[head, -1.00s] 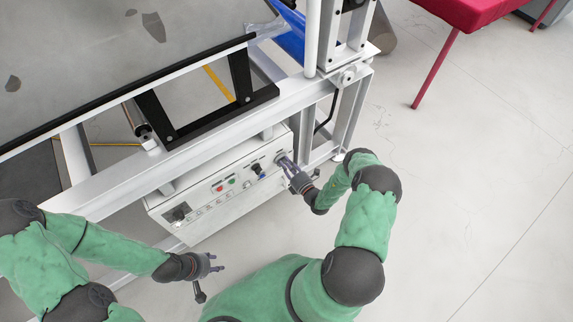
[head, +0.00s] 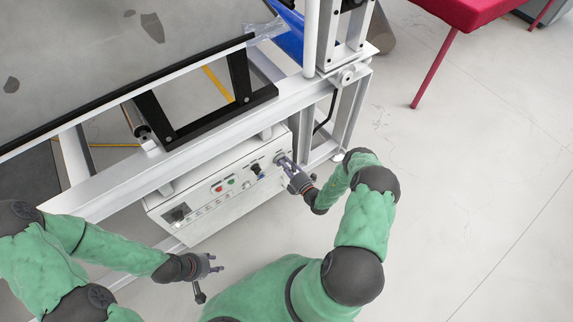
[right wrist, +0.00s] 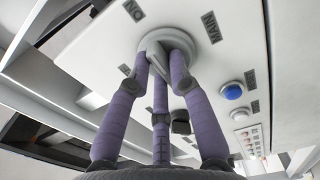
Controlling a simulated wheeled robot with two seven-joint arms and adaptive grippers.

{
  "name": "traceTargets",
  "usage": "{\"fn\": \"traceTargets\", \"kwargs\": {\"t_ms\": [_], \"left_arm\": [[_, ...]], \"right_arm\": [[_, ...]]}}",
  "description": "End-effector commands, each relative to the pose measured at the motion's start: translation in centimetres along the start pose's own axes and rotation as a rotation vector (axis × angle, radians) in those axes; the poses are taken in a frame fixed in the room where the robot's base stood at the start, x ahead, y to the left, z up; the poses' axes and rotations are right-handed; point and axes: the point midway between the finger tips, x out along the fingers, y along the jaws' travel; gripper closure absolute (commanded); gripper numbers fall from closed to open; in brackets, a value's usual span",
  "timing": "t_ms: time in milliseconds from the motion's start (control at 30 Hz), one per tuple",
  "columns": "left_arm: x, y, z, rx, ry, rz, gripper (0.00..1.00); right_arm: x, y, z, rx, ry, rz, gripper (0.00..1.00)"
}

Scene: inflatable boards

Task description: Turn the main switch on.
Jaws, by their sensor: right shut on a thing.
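The main switch, a grey round knob (right wrist: 165,40), sits on the white control panel (head: 215,200), between printed labels reading "ON" and "MAIN" in the right wrist view. My right gripper (head: 284,163) is at the panel's upper right end in the head view. In the right wrist view its three purple fingers (right wrist: 163,60) are closed around the knob and hide part of it. The knob's exact angle is hard to read. My left gripper (head: 212,268) is open and empty, below and apart from the panel.
A blue button (right wrist: 232,91) and a row of smaller buttons lie along the panel beside the switch. Red and green buttons (head: 224,185) show in the head view. The machine's white frame (head: 215,120) rises above the panel. Clear floor (head: 460,200) lies to the right.

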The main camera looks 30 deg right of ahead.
Motion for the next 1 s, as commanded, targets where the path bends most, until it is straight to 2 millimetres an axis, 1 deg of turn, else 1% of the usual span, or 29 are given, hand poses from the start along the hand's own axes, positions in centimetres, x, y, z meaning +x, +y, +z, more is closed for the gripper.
{"fn": "traceTargets", "kwargs": {"t_ms": [133, 167, 200, 233, 267, 567, 667, 767, 867, 1000], "left_arm": [[0.0, 0.0, 0.0, 0.0, 0.0, 0.0, 0.6], [0.0, 0.0, 0.0, 0.0, 0.0, 0.0, 0.6], [0.0, 0.0, 0.0, 0.0, 0.0, 0.0, 0.6], [0.0, 0.0, 0.0, 0.0, 0.0, 0.0, 0.6], [0.0, 0.0, 0.0, 0.0, 0.0, 0.0, 0.6], [0.0, 0.0, 0.0, 0.0, 0.0, 0.0, 0.6], [0.0, 0.0, 0.0, 0.0, 0.0, 0.0, 0.6], [0.0, 0.0, 0.0, 0.0, 0.0, 0.0, 0.6], [0.0, 0.0, 0.0, 0.0, 0.0, 0.0, 0.6], [0.0, 0.0, 0.0, 0.0, 0.0, 0.0, 0.6]], "right_arm": [[-0.1, -0.1, -0.1, 0.003, 0.0, -0.004, 1.0], [-0.1, -0.1, -0.1, 0.003, 0.0, -0.004, 0.76], [-0.1, -0.1, -0.1, 0.003, 0.0, -0.004, 0.65], [-0.1, -0.1, -0.1, 0.003, 0.0, -0.004, 0.56], [-0.1, -0.1, -0.1, 0.003, 0.0, -0.003, 0.55], [-0.1, -0.1, 0.0, 0.0, 0.0, -0.001, 0.55], [-0.5, -0.1, 0.0, 0.001, -0.001, -0.002, 0.55], [-1.6, -0.1, 0.1, 0.0, -0.003, -0.002, 0.55], [-3.4, -0.1, 0.1, 0.002, -0.004, -0.004, 0.55], [-6.3, -0.1, 0.1, 0.003, -0.005, -0.004, 0.55]]}}
